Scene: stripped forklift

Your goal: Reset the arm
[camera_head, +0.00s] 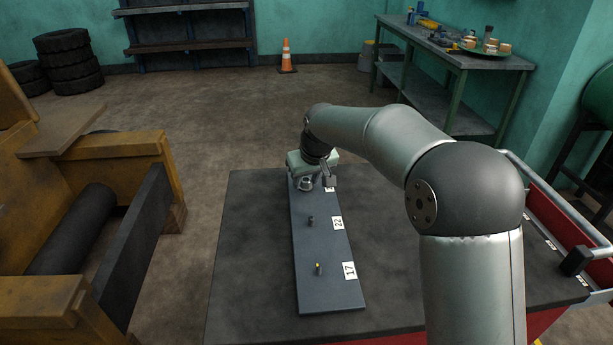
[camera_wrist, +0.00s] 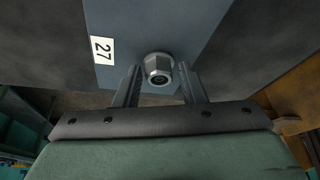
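My gripper (camera_head: 318,179) is at the far end of a dark board, low over it, with my arm reaching out from the right. In the wrist view, my gripper (camera_wrist: 160,72) shows two fingers standing apart. The nut also shows in the head view (camera_head: 306,185), beside the fingers. Nothing is held.
The board (camera_head: 325,285) carries labels 17, 22 and 27 and two small pegs (camera_head: 318,269) nearer me. It lies on a dark cart top (camera_head: 250,270). The yellow forklift (camera_head: 120,150) stands left. A workbench (camera_head: 470,60) and traffic cone (camera_head: 286,55) are behind.

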